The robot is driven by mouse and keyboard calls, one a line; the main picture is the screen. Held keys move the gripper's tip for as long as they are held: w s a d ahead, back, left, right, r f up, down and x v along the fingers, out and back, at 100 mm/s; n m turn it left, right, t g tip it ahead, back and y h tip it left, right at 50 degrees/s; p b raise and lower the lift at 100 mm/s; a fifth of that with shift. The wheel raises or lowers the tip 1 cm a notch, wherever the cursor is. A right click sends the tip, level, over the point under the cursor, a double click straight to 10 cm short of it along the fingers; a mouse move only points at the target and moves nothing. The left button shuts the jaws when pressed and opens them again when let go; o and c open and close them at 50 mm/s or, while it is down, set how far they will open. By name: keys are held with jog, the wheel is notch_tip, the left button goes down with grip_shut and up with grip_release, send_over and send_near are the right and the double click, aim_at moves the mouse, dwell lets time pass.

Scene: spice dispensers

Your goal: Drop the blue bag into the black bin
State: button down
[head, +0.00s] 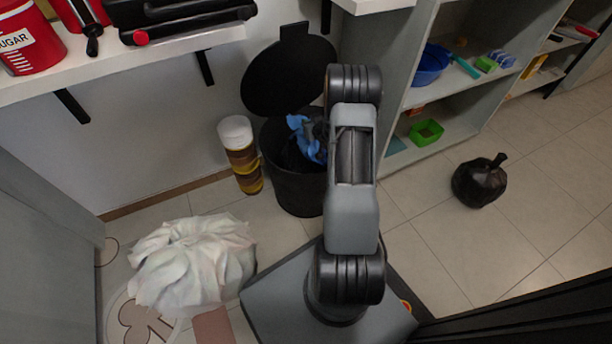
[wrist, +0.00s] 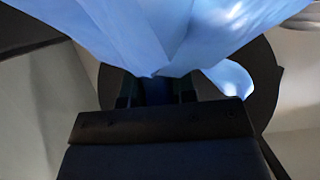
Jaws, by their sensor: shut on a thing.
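The blue bag (head: 308,138) shows at the mouth of the black bin (head: 293,190), just left of my arm. The bin stands on the floor by the wall with its round lid open. In the wrist view the bag (wrist: 150,30) fills the top of the picture. My gripper (wrist: 155,90) is shut on the lower part of the bag there. In the head view my arm hides the gripper and the right side of the bin. I cannot tell how deep the bag hangs inside the bin.
The open lid (head: 287,75) rises behind the bin. A brown and yellow container (head: 242,160) with a white top stands left of it. A white bag (head: 192,262) lies at the lower left, a black bag (head: 480,182) on the floor at right. Shelves (head: 390,80) flank the right side.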

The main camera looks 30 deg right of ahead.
jog(key=shift+f+b, duration=1.05)
jog(key=shift+f, duration=0.8)
jog(key=c, duration=0.8)
grip_release()
jog(key=shift+c, duration=0.2)
notch_tip(320, 180, up, 4)
jog(key=p, duration=0.3)
jog(key=shift+s+a+r, duration=0.1)
jog(key=shift+s+r, duration=0.05)
jog(key=shift+r, duration=0.05)
jog(key=s+a+r+p, duration=0.6)
jog(key=s+r, duration=0.2)
jog(key=s, duration=0.4)
jog(key=shift+s+r, duration=0.15)
jog(key=shift+r, duration=0.2)
